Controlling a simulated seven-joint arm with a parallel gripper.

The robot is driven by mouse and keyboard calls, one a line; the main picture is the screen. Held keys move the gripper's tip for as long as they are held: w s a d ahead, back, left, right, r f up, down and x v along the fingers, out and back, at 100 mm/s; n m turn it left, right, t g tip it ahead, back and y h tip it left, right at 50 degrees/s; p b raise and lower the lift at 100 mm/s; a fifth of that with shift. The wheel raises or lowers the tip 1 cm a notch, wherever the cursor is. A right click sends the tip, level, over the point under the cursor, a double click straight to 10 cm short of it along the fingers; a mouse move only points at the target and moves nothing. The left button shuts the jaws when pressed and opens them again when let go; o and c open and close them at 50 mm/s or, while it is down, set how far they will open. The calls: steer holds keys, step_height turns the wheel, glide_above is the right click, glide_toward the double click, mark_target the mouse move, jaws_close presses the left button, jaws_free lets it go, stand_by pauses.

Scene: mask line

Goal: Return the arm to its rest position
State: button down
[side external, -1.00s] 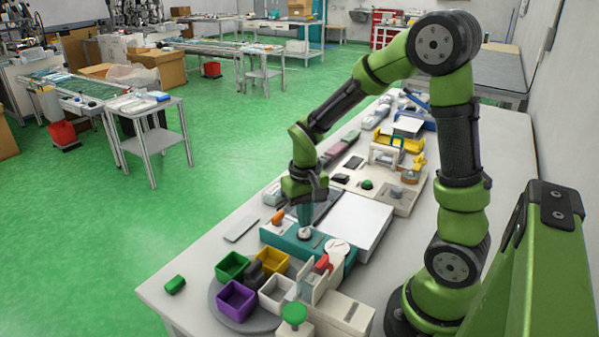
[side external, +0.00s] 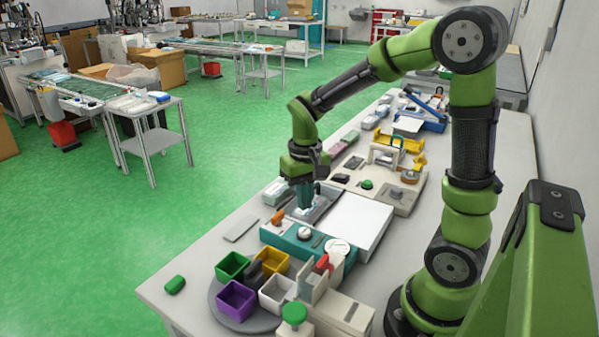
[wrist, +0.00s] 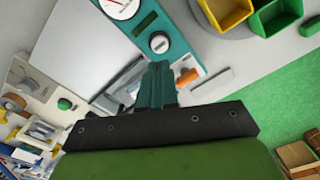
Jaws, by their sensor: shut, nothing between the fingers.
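My gripper (side external: 305,203) has teal fingers and points down above the grey tray (side external: 322,208) on the white table. Its fingers are together with nothing between them. In the wrist view my gripper (wrist: 158,66) shows its shut fingers over the table, with the teal device just beyond. I cannot tell the exact height of the fingertips above the tray.
A teal device (side external: 288,238) with a dial and a white flat panel (side external: 352,222) lie nearby. A round turntable holds green (side external: 233,265), yellow (side external: 271,261), purple (side external: 236,300) and white bins. A beige fixture (side external: 400,195) stands behind. The table's left edge borders open green floor.

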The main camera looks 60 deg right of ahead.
steer(key=s+a+r+n+t+y, duration=0.2)
steer(key=s+a+r+t, duration=0.5)
steer(key=r, duration=0.4)
steer(key=s+a, duration=0.1)
steer(key=a, duration=0.1)
steer(key=shift+s+a+r, duration=0.15)
steer(key=shift+a+r, duration=0.05)
steer(key=shift+a, duration=0.1)
stand_by(3.4)
